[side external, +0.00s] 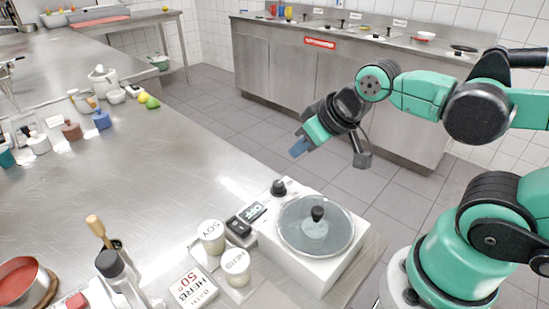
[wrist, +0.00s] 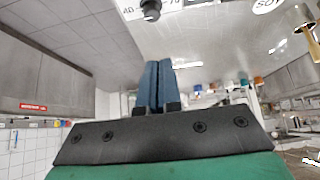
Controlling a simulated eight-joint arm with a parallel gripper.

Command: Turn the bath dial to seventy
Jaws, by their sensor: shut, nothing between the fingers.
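The bath is a white box (side external: 304,269) with a round glass lid (side external: 300,240) at the counter's right edge. Its black dial (side external: 279,187) stands at the box's far left corner. The dial also shows at the top edge of the wrist view (wrist: 151,9), with printed numbers beside it, partly cut off. I cannot tell where it points. My gripper (side external: 299,147) is in the air above and beyond the dial, apart from it. Its blue fingers (wrist: 158,66) are together and empty.
A small display reading OFF (side external: 252,212) lies left of the bath. Jars labelled SOY (side external: 211,237) and HERB (side external: 236,268) and a card reading HERB BATH 50° (side external: 193,291) stand nearby. The counter's middle (side external: 170,180) is clear.

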